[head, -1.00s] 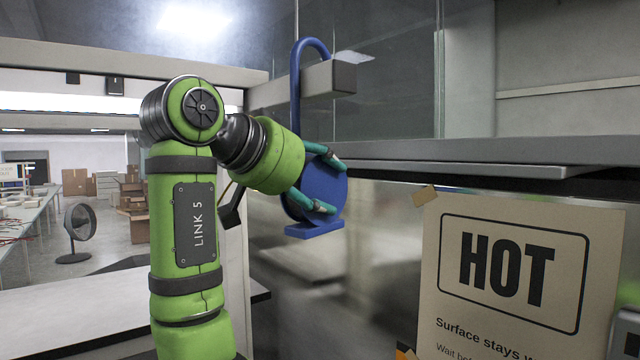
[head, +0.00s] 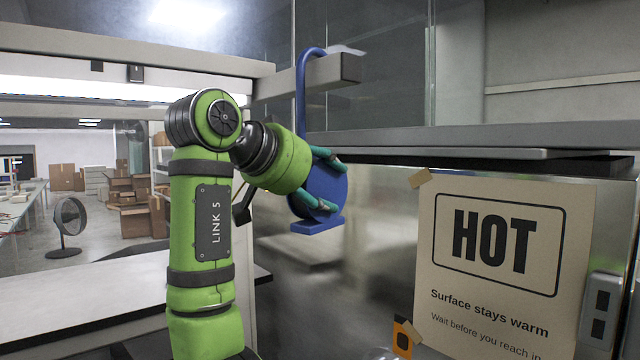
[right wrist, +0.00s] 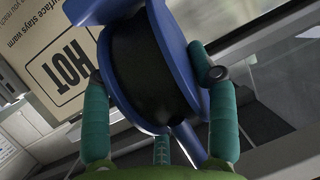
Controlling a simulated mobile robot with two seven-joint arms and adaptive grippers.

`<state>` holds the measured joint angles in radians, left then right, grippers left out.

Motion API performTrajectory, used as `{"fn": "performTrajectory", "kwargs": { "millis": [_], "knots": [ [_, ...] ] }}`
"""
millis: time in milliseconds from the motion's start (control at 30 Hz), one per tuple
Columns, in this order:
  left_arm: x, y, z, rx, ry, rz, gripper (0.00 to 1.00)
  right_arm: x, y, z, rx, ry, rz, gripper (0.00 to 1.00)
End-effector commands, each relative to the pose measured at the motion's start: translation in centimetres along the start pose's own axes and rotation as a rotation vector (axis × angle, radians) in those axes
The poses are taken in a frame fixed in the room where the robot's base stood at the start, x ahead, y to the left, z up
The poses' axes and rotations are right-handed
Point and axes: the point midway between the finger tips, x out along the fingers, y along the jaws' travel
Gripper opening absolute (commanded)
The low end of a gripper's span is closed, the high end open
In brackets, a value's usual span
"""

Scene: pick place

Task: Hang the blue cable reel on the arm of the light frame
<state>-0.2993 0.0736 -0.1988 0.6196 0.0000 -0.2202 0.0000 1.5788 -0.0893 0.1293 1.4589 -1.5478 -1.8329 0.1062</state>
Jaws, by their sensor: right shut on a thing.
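The blue cable reel (head: 322,187) hangs below its tall blue hook (head: 301,95) in the head view. The hook's bend passes over the arm of the light frame (head: 330,72), close above its top; its tip is hidden behind the arm. I cannot tell whether the hook bears on the arm. My right gripper (head: 325,180) has its teal fingers shut on the reel from the left. In the right wrist view, the fingers (right wrist: 158,78) lie on both sides of the reel (right wrist: 178,60), whose dark drum shows between blue flanges. My left gripper is not in view.
A metal-fronted unit with a shelf edge (head: 480,140) stands right of the reel, bearing a HOT sign (head: 500,270). Glass panels rise behind the frame arm. A pale counter (head: 90,295) lies at the lower left, with a fan (head: 68,225) and boxes beyond.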

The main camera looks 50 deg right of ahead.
Motion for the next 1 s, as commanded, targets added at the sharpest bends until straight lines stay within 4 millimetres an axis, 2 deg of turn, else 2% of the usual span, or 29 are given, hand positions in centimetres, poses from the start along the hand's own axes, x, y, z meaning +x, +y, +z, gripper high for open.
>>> {"fn": "performTrajectory", "kwargs": {
  "millis": [33, 67, 100, 433, 567, 667, 1000],
  "knots": [
    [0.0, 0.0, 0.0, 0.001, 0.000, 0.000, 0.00, -0.1, 0.0, -0.1, 0.002, 0.004, 0.000, 0.00],
    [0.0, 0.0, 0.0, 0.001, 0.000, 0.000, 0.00, -0.1, 0.0, -0.1, 0.002, 0.004, 0.000, 0.71],
    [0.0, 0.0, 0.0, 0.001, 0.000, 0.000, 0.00, -0.1, 0.0, -0.1, 0.002, 0.004, 0.000, 0.86],
    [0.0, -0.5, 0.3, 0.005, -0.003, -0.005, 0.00, 0.0, 0.0, 0.1, -0.002, -0.002, 0.000, 0.86],
    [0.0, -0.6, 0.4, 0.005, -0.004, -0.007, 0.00, -0.7, -0.1, 0.0, -0.002, -0.001, -0.002, 0.86],
    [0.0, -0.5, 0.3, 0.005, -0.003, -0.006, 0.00, -2.2, -0.1, 0.0, -0.002, 0.000, -0.003, 0.86],
    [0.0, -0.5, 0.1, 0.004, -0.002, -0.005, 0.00, -9.3, 0.0, -0.1, -0.001, 0.004, -0.003, 0.86]
  ]
}}
